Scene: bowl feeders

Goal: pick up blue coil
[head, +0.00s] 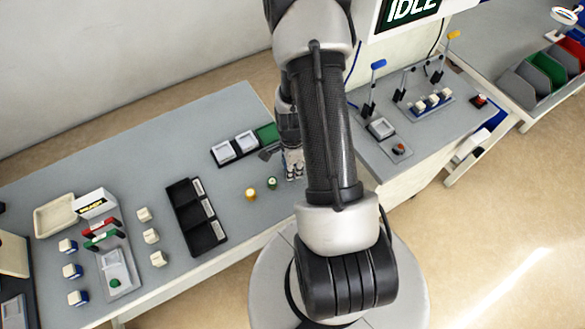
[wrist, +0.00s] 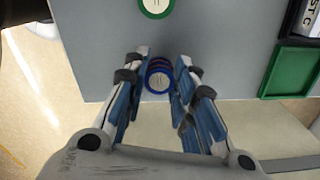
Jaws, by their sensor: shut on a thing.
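The blue coil (wrist: 158,79) is in the wrist view, a round spool with a pale top face and dark blue rings around it. It sits between the two fingers of my gripper (wrist: 162,62), near the fingertips, and the gripper is shut on it. In the head view my gripper (head: 293,168) is partly hidden by my arm, over the right end of the left table. I cannot make out the blue coil there. Whether it touches the table is unclear.
A green coil (head: 272,183) and a yellow coil (head: 250,194) stand left of my gripper. A green tray (head: 266,132) lies behind them, and a black three-part tray (head: 182,208) farther left. The table edge is close to my gripper.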

